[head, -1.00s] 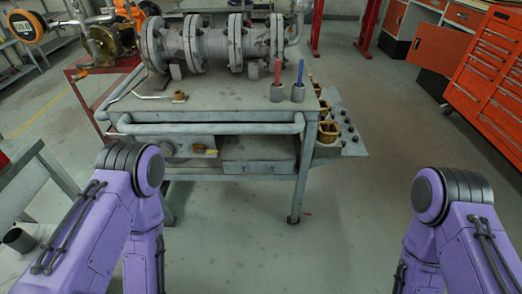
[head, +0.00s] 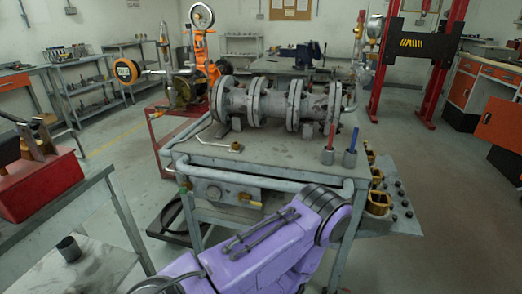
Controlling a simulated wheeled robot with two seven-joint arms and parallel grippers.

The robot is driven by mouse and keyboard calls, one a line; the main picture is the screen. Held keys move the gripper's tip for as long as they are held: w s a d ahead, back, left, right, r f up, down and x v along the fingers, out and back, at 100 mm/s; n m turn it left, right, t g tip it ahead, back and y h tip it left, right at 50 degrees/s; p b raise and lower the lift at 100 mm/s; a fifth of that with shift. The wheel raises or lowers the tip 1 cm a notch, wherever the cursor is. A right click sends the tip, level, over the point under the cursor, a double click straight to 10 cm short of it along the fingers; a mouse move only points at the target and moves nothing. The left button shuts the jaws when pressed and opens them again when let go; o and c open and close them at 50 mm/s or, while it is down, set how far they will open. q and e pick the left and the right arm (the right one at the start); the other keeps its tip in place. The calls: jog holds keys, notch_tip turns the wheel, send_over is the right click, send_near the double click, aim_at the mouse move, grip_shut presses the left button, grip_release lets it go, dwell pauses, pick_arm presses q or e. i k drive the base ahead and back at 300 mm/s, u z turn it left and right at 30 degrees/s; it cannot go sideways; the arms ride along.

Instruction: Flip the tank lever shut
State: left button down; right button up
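A grey flanged pipe assembly, which looks like the tank (head: 275,104), lies along the top of a grey metal bench (head: 270,165). A small lever with a yellow handle (head: 250,200) shows on the bench's front, below the front rail, beside a round grey fitting (head: 213,192). I cannot tell for sure which part is the tank lever or how it is set. A purple link of my arm crosses the bottom middle, in front of the bench's lower part, and hides some of it. Neither gripper is in view.
A red marker (head: 331,135) and a blue one (head: 353,140) stand in holders on the bench. A side shelf (head: 400,210) holds yellow fittings. A red cart (head: 175,140) stands behind left. A red bin (head: 40,185) sits on a nearer left table. Floor is clear at right.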

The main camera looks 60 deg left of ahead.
aim_at(252, 202)
jog(key=i, duration=0.95)
jog(key=u, duration=2)
